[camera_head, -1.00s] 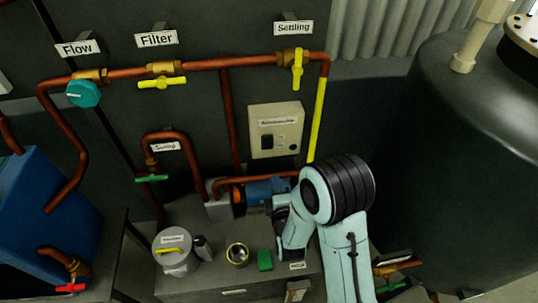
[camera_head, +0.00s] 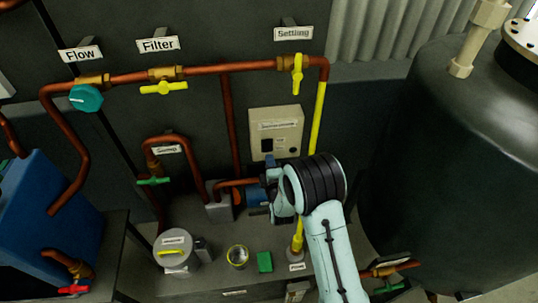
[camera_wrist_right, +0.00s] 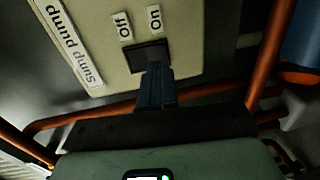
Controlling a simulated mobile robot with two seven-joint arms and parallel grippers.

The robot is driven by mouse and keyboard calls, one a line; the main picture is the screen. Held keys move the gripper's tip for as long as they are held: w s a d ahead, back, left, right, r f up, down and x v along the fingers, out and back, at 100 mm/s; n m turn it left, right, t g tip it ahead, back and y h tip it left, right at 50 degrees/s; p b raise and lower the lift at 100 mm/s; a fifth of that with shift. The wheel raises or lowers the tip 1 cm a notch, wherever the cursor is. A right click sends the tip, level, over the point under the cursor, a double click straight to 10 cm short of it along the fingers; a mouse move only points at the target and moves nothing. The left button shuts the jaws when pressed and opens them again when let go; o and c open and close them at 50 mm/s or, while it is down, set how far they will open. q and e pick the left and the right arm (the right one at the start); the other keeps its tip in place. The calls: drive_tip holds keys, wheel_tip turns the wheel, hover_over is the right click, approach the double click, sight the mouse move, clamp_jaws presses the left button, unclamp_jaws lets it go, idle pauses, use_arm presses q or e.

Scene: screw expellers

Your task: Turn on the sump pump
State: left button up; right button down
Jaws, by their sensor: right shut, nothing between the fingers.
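The beige sump pump switch box (camera_head: 290,125) is mounted on the dark wall panel, above the blue pump motor (camera_head: 256,196). In the right wrist view its "Sump pump" label (camera_wrist_right: 75,45) shows, with a dark switch (camera_wrist_right: 146,54) beside the "Off" (camera_wrist_right: 122,26) and "On" (camera_wrist_right: 155,18) labels. My right gripper (camera_head: 268,172) is at the lower edge of the box in the head view. In the wrist view its closed fingers (camera_wrist_right: 157,72) overlap the switch's edge. They hold nothing. I cannot tell whether they touch the switch or which way it is set. My left gripper is out of view.
Copper pipes (camera_head: 225,115) run along the panel and beside the box. A yellow pipe (camera_head: 318,125) stands just right of it. A large dark tank (camera_head: 450,160) fills the right side.

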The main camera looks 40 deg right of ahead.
sight(268, 151)
drive_tip(key=shift+x, duration=1.5)
drive_tip(key=shift+w+d+f+b, duration=0.1)
drive_tip(key=shift+f+b, duration=0.1)
drive_tip(key=shift+b, duration=0.25)
drive_tip(key=shift+r, duration=0.15)
